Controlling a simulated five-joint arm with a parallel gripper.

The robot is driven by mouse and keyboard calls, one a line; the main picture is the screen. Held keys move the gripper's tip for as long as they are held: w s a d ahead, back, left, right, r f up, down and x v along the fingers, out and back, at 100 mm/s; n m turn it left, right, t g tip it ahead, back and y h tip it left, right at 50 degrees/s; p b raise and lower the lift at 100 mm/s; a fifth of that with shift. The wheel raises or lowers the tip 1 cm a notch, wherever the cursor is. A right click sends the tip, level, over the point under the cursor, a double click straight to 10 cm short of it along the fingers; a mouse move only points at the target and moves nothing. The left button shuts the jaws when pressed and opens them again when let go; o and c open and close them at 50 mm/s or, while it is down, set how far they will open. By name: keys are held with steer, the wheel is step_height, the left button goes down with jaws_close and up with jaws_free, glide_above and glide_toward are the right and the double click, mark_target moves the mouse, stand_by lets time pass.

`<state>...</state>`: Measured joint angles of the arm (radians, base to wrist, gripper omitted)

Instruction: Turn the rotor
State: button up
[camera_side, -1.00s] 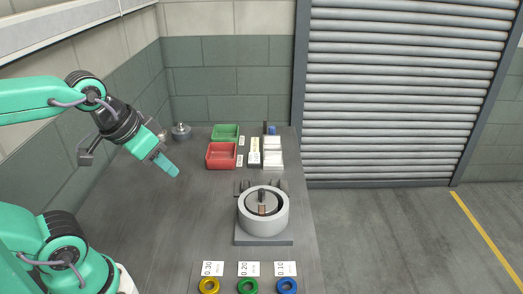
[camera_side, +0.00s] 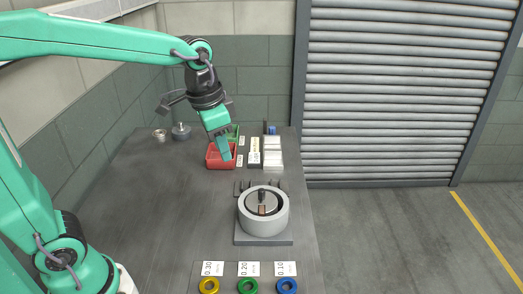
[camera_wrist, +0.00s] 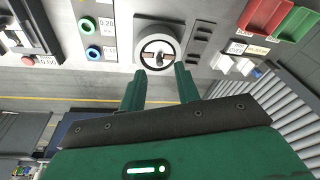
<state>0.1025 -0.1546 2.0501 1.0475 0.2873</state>
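The pump's round grey housing (camera_side: 281,217) stands on a square plate right of the table's middle. Inside its bore sits the rotor (camera_side: 254,207), a metal disc with a dark post (camera_side: 262,194) at its centre and a brownish piece on the near side. In the wrist view the housing (camera_wrist: 143,44) and rotor (camera_wrist: 157,47) lie ahead of my fingertips. My gripper (camera_side: 224,156) points down, in the air behind and left of the pump, apart from it. In the wrist view my gripper (camera_wrist: 158,78) has its two fingers spread with nothing between them.
Red (camera_side: 212,160) and green (camera_side: 232,129) bins and white boxes (camera_side: 272,155) stand at the back. Yellow (camera_side: 208,286), green (camera_side: 248,286) and blue (camera_side: 287,286) rings line the front edge. A dark rack (camera_side: 244,187) sits just behind the pump. The table's left middle is clear.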

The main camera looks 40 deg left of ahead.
mark_target(262, 190)
steer(key=w+d+f+m+g, duration=0.2)
steer(key=w+f, duration=0.3)
steer(key=w, duration=0.3)
steer(key=shift+d+f+m, duration=0.2)
steer(key=shift+d+m, duration=0.4)
steer(key=shift+d, duration=0.3)
steer(key=shift+w+f, duration=0.1)
steer(key=shift+f, duration=0.15)
steer(key=shift+f, duration=3.25)
jaws_close()
